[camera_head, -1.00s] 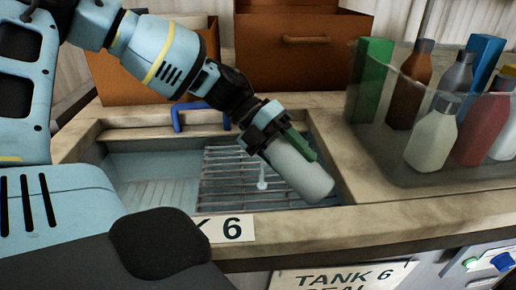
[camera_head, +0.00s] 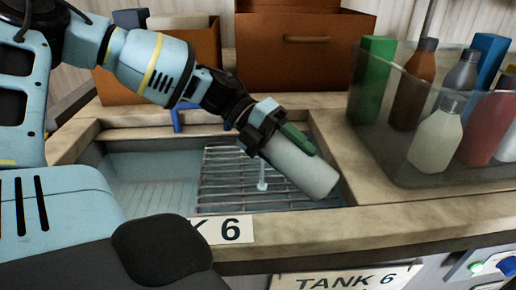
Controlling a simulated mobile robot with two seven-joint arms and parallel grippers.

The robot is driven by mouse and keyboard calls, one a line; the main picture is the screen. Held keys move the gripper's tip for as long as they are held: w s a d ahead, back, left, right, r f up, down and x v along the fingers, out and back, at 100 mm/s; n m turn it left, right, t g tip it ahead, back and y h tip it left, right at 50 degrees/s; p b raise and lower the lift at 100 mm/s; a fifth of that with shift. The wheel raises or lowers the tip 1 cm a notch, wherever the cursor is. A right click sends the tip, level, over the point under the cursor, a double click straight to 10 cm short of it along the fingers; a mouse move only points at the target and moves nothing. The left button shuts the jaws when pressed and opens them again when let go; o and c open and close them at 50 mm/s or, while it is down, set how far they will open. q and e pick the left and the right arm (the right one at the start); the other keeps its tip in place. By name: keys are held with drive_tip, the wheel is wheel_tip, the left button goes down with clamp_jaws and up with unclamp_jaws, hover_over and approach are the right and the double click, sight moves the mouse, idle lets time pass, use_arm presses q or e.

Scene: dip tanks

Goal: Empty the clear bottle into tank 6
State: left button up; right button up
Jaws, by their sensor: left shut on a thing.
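My left gripper (camera_head: 262,130) is shut on a whitish, clear-looking bottle (camera_head: 300,168). The bottle is tilted, its lower right end pointing down over the right part of the tank 6 basin (camera_head: 145,165). A green piece of the gripper or bottle lies along its upper side. A metal rack (camera_head: 222,180) spans the right half of the basin, under the bottle. A thin pale stream or rod (camera_head: 262,170) shows just left of the bottle; I cannot tell which. A label reading "K 6" (camera_head: 225,230) is on the front rim, partly hidden by my arm. My right gripper is not in view.
A clear bin (camera_head: 400,165) with several bottles and boxes stands on the right counter. Brown boxes (camera_head: 300,60) stand behind the tank. A blue handle (camera_head: 177,118) is at the back rim. A "TANK 6" sign (camera_head: 345,280) hangs on the front.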

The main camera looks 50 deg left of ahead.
use_arm(q)
drive_tip(key=shift+d+r, duration=0.1)
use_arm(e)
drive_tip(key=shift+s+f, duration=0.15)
use_arm(q)
drive_tip(key=shift+r+h, duration=0.1)
drive_tip(key=shift+h, duration=0.2)
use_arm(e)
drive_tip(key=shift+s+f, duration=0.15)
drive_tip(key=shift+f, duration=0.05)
use_arm(q)
drive_tip(key=shift+r+h+b, duration=0.1)
drive_tip(key=shift+h+b, duration=0.3)
drive_tip(key=shift+b, duration=0.05)
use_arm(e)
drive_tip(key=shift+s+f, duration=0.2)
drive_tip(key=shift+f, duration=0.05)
use_arm(q)
drive_tip(key=shift+r, duration=0.1)
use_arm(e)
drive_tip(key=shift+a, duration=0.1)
use_arm(q)
drive_tip(key=shift+r+t+h, duration=0.1)
drive_tip(key=shift+t+h, duration=0.2)
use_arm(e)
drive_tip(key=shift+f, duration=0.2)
use_arm(q)
drive_tip(key=shift+a+r, duration=0.1)
drive_tip(key=shift+a, duration=0.3)
drive_tip(key=shift+h, duration=0.3)
